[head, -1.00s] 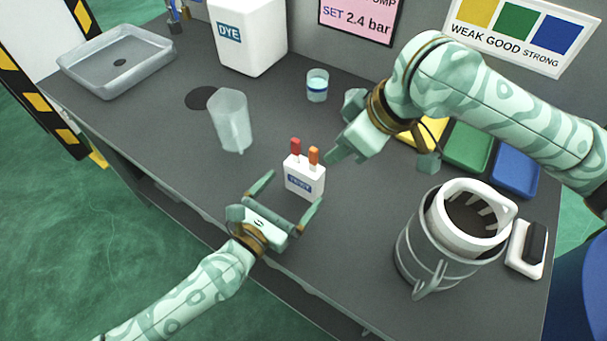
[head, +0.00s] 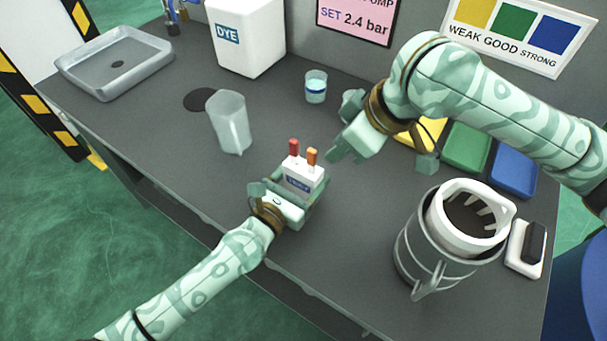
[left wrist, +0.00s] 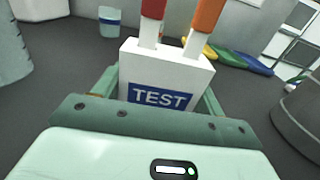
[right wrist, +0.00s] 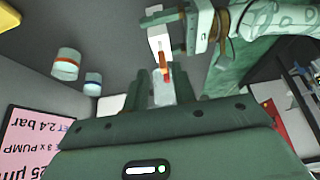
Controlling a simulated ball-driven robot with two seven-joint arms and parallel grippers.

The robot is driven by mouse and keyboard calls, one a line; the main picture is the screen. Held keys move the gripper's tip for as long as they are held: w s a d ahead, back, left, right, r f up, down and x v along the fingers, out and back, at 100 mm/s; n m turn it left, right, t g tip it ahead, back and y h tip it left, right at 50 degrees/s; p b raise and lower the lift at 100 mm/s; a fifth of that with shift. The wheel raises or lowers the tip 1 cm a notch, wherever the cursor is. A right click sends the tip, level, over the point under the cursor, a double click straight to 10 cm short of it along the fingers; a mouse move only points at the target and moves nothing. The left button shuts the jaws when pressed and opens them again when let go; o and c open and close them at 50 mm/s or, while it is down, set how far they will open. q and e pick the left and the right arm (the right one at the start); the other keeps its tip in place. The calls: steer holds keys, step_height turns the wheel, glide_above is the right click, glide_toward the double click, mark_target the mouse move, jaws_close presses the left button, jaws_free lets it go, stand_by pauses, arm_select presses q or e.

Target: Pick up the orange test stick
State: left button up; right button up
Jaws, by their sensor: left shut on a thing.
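The orange test stick (head: 312,157) stands upright in the white TEST holder (head: 301,175), to the right of a red stick (head: 293,147). Both sticks also show, cut off at the top, in the left wrist view, the orange one (left wrist: 205,20) on the right. My left gripper (head: 305,188) is shut on the holder, with a finger on each side of it. My right gripper (head: 335,153) is empty, above and right of the sticks, its narrowly parted fingers pointing toward them. In the right wrist view the orange stick (right wrist: 166,66) lies just beyond the fingertips.
A clear jug (head: 230,122) stands left of the holder, and a small blue-banded cup (head: 316,87) behind it. A large metal vessel (head: 420,262) stands at right front. Yellow, green (head: 467,147) and blue trays lie behind my right gripper.

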steer(key=a+r+n, duration=0.1)
steer(key=a+r, duration=0.2)
steer(key=n+t+h, duration=0.8)
steer(key=n+h, duration=0.4)
steer(key=n, duration=0.5)
glide_toward(310, 154)
steer(key=w, duration=0.2)
steer(key=w+d+f, duration=0.3)
steer(key=shift+w+d, duration=0.1)
steer(key=shift+d, duration=0.05)
steer(key=x, duration=0.6)
steer(key=shift+r, duration=0.1)
jaws_close()
